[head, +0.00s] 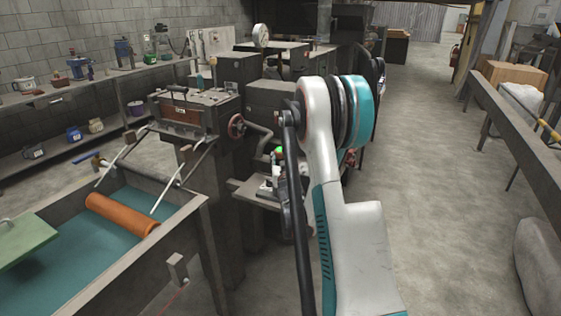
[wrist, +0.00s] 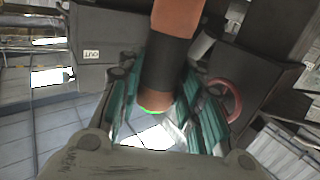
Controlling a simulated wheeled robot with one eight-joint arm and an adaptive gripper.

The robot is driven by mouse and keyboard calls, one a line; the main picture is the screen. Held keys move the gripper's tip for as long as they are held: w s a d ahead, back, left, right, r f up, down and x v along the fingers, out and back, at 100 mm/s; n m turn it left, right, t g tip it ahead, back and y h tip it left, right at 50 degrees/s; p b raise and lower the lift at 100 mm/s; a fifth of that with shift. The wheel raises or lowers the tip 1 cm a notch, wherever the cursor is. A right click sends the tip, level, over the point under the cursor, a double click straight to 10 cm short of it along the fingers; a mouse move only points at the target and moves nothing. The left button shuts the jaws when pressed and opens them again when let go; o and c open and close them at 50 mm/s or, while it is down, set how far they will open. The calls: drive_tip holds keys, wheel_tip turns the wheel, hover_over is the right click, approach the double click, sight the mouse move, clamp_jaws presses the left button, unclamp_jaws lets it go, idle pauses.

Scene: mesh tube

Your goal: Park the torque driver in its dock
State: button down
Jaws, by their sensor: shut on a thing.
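In the wrist view, my gripper (wrist: 156,78) has its teal-padded fingers on both sides of a cylinder with an orange body and a black band, which I take to be the torque driver (wrist: 176,55). The driver runs up out of the top of the view, and a green-lit rim shows at its lower end. In the head view, my arm covers most of the area where the gripper works, and I cannot make out the driver there. I cannot identify the dock in either view.
A dark machine with a crank (head: 258,132) stands left of my arm. A teal-lined tank (head: 165,275) with an orange roller (head: 122,215) is at front left. A dark box labelled OUT (wrist: 92,78) and a red ring (wrist: 225,100) flank the gripper.

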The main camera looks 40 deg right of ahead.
drive_tip(key=shift+f+b, duration=0.55)
drive_tip(key=shift+f, duration=0.1)
idle(0.6)
drive_tip(key=c, duration=1)
unclamp_jaws()
drive_tip(key=shift+c, duration=0.2)
drive_tip(key=v, duration=0.7)
drive_tip(key=shift+s+a, duration=0.2)
drive_tip(key=shift+r, duration=0.1)
